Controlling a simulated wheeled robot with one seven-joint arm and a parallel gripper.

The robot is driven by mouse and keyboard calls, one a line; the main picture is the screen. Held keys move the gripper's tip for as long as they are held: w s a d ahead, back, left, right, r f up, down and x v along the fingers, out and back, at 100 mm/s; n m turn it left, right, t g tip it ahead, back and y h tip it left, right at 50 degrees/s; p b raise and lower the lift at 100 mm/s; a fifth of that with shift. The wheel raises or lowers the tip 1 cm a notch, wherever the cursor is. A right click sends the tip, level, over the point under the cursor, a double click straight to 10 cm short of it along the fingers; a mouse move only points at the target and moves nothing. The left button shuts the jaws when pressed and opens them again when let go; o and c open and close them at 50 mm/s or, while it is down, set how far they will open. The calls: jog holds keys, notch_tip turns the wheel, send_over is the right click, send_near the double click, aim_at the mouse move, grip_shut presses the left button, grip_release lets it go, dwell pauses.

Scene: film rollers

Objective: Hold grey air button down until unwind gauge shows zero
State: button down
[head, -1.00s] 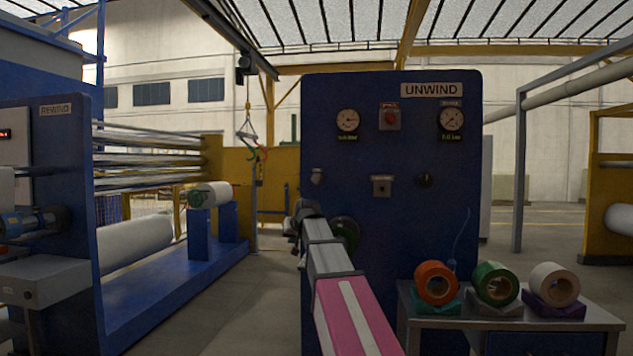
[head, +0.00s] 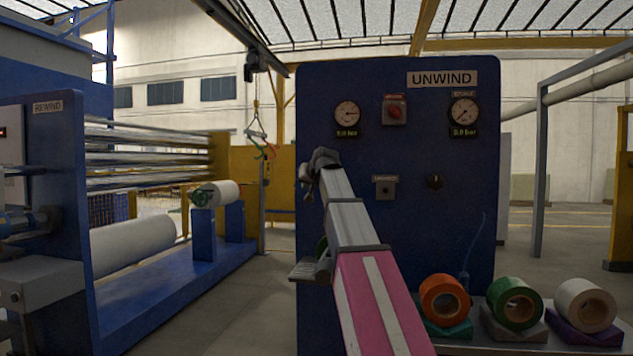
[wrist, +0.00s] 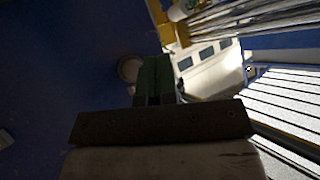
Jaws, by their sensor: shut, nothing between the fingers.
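The blue UNWIND panel (head: 400,210) stands ahead. My gripper (head: 308,180) is at the panel's left side, where it hides the small grey round button in the head view. In the wrist view, my shut, empty fingers (wrist: 154,65) are beside a round grey button (wrist: 129,68); I cannot tell whether they touch it. The left gauge (head: 347,113) has a small, blurred bar readout beneath it. The right gauge (head: 463,111) shows about 0.0 bar.
A red knob (head: 395,110), a grey switch (head: 386,188) and a black knob (head: 435,181) are on the panel. Orange (head: 444,299), green (head: 514,303) and white (head: 584,305) rolls stand at lower right. The REWIND machine (head: 55,190) is at left.

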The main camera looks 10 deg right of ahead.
jog(key=shift+w, duration=0.15)
jog(key=w+d, duration=0.3)
jog(key=w, duration=0.5)
jog(key=shift+d, duration=0.15)
dwell(0.3)
dwell(1.9)
jog(key=shift+w+d, duration=0.15)
jog(key=shift+w, duration=0.2)
